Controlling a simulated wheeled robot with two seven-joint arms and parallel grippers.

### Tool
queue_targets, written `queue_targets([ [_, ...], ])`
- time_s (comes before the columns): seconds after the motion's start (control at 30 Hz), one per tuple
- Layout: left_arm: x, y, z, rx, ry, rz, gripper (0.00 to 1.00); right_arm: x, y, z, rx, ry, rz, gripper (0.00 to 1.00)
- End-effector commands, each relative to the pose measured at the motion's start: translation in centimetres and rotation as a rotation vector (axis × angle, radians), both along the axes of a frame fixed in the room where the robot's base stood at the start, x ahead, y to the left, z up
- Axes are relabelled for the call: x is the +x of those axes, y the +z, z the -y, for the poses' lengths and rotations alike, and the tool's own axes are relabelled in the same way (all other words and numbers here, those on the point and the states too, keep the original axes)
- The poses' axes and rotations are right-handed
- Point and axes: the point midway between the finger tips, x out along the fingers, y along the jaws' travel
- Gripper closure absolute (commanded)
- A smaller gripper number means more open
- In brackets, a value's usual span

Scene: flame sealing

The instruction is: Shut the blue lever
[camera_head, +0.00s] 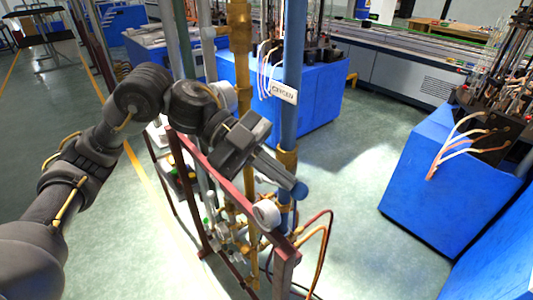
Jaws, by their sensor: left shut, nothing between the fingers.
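My left arm comes in from the left, and my left gripper (284,176) is above the red pipe frame, in front of the vertical blue pipe (292,60). Its fingers are shut with nothing between them. A small rounded blue piece (300,191) shows right at the fingertips; it looks like the end of the blue lever, but the gripper hides the rest. I cannot tell whether the fingertips touch it. A white round part (266,213) sits just below on the frame. My right gripper is out of view.
The dark red frame (225,177) carries brass pipes (240,60) and valves. A white tag reading OXYGEN (283,92) hangs by the blue pipe. Orange hoses (325,245) loop at the lower right. Blue cabinets (440,180) stand right and behind. Floor between them is clear.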

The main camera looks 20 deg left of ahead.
Motion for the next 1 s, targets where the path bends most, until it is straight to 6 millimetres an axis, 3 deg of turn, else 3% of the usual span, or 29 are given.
queue_targets([
  [0.5, -1.3, -3.2, 1.7, 0.026, 0.001, 0.015, 1.00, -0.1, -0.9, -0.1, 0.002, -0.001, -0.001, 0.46],
  [1.0, -1.4, -3.8, 2.0, 0.024, 0.002, 0.015, 1.00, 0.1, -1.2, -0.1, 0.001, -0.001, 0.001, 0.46],
])
